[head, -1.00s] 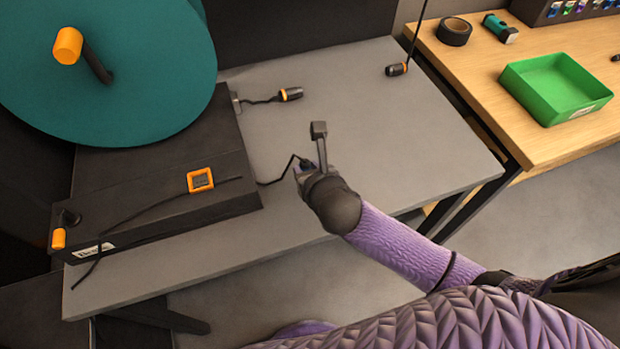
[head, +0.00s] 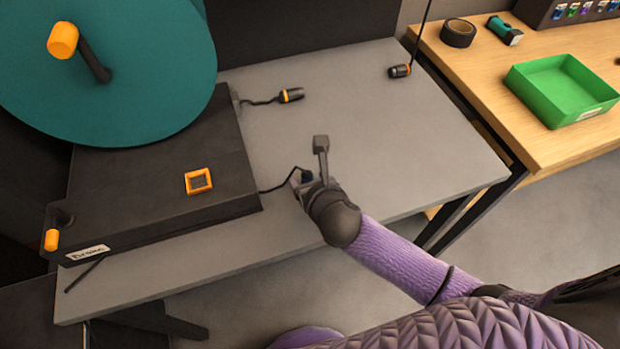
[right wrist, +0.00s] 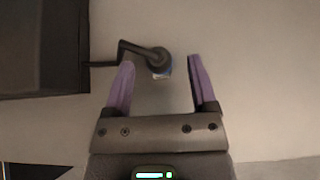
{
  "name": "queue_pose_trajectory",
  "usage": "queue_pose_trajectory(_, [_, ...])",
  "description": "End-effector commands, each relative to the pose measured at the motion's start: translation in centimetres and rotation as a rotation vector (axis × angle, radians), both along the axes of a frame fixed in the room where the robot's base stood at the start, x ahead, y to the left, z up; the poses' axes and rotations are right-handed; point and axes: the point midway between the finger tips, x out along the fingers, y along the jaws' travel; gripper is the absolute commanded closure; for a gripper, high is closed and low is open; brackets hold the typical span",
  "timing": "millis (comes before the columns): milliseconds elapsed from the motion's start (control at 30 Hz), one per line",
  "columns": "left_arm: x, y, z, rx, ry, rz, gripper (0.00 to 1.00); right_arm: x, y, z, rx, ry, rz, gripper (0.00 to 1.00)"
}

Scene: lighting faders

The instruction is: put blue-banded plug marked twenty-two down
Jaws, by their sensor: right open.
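In the head view the plug (head: 307,176) is a small dark shape at the end of a black cable, partly hidden by my gripper. My right gripper (right wrist: 160,62) is open, with the plug between its purple fingertips and a gap on the right side. In the head view my right gripper (head: 300,183) is low over the grey table (head: 350,120). My left gripper is out of view.
A dark box (head: 150,175) with a teal disc (head: 120,80) and an orange-framed square (head: 198,181) stands left. Two orange-banded plugs, one near the box (head: 291,95) and one farther right (head: 399,71), are on cables. A green tray (head: 560,92) sits on the wooden table.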

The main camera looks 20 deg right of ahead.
Motion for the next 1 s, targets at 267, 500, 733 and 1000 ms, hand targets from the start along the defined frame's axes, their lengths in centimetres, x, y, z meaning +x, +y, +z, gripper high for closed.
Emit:
queue_pose_trajectory(267, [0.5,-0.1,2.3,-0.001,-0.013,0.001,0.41,-2.5,-0.1,3.0,-0.002,0.0,0.003,0.27])
queue_pose_trajectory(500, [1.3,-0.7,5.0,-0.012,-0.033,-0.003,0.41,-7.8,-0.3,6.6,-0.001,0.0,0.002,0.27])
queue_pose_trajectory(733, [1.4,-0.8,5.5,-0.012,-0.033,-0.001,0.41,-9.9,-0.4,7.6,0.0,-0.001,0.0,0.27])
queue_pose_trajectory(1000, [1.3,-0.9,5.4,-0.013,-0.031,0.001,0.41,-9.9,-0.3,7.5,0.0,-0.001,0.0,0.27])
